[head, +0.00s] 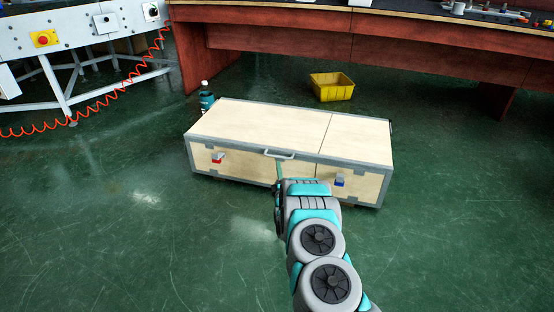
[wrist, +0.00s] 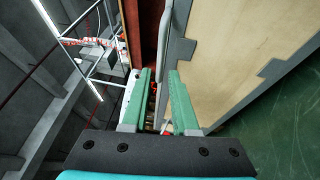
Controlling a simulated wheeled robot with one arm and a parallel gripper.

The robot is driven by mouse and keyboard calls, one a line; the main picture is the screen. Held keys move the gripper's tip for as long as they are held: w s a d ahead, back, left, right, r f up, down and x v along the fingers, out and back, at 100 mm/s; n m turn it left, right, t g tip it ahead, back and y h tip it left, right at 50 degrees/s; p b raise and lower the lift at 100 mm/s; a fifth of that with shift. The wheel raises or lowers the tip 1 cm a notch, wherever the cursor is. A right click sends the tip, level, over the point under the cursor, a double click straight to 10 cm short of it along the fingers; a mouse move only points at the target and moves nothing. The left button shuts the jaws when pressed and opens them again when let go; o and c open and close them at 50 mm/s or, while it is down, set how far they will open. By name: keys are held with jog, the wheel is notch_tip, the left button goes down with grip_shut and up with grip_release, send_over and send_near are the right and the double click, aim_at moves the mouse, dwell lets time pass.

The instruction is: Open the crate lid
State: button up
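The crate (head: 250,171) is a pale wooden box with grey metal edging, standing on the floor. Its lid (head: 265,122) lies flat and closed on top. A light grey handle (head: 279,154) sits at the middle of the lid's front edge. A red-marked latch (head: 218,158) is on the front at left, a blue-marked latch (head: 340,181) at right. My gripper (head: 279,168) is just below the handle, in front of the crate. In the wrist view, its green fingers (wrist: 160,100) are apart beside the crate's grey edging. I cannot tell whether they touch the handle.
A white machine with an orange coiled cable (head: 100,118) is at left. The floor at left is clear.

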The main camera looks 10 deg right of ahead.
aim_at(277, 156)
jog(key=shift+w+d+r+b, duration=0.1)
jog(key=shift+w+r+b, duration=0.1)
jog(key=shift+w, duration=1.05)
jog(key=shift+w+d+r+b, duration=0.1)
jog(key=shift+w+r+b, duration=0.05)
jog(key=shift+w, duration=1.1)
jog(key=shift+w+d+r+b, duration=0.1)
jog(key=shift+w+r+b, duration=0.1)
jog(key=shift+w, duration=1.05)
grip_shut()
jog(key=shift+f, duration=0.1)
